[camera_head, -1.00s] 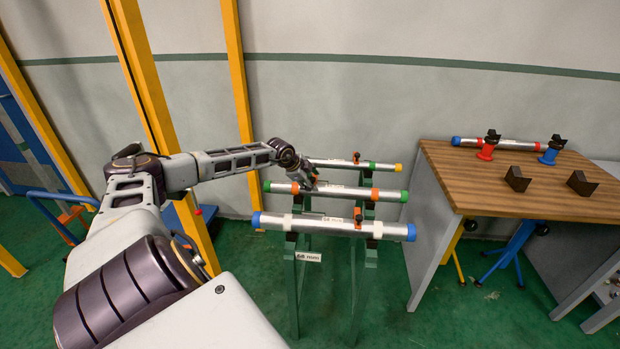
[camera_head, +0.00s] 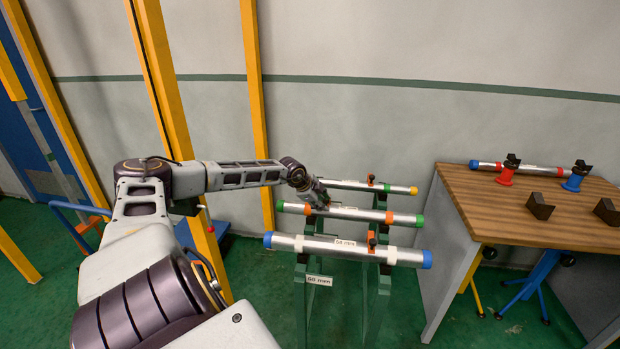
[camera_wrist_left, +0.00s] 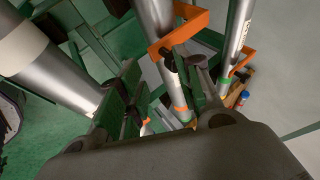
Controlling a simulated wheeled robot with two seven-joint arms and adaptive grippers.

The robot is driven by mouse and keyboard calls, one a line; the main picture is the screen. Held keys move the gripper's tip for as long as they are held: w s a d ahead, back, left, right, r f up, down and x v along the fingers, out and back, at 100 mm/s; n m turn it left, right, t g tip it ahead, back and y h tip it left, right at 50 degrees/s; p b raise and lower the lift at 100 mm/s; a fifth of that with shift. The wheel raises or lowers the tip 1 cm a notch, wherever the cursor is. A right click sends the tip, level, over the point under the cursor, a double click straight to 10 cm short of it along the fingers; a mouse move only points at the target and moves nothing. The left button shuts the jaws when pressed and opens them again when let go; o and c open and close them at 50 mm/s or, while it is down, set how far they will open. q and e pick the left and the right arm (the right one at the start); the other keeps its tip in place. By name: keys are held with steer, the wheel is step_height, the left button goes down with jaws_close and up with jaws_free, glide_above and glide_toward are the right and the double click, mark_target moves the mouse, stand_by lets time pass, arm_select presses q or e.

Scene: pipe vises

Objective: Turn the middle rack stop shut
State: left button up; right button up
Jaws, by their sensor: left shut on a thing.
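The middle pipe (camera_head: 345,212), with green end caps and orange bands, lies on the green rack between two other pipes. My left gripper (camera_head: 324,204) is at this pipe, right of its left orange band. It is shut on a small part there, seemingly the middle rack stop; the fingers hide most of it. In the left wrist view, an orange bracket (camera_wrist_left: 180,32) spans a pipe just beyond the fingers (camera_wrist_left: 160,92). I cannot tell how far the stop is turned. My right gripper is not in view.
The near pipe (camera_head: 320,246) has blue caps and the far pipe (camera_head: 345,184) a yellow one. The rack (camera_head: 375,300) carries a "68 mm" label. A wooden bench (camera_head: 490,205) with vises stands at the right. Yellow posts (camera_head: 258,110) stand behind my left arm.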

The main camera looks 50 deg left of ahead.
arm_select(q)
steer(key=v, duration=1)
steer(key=shift+w+r, duration=0.15)
steer(key=shift+r, duration=0.15)
stand_by(0.8)
steer(key=shift+a, duration=0.1)
stand_by(0.3)
steer(key=shift+m, duration=0.3)
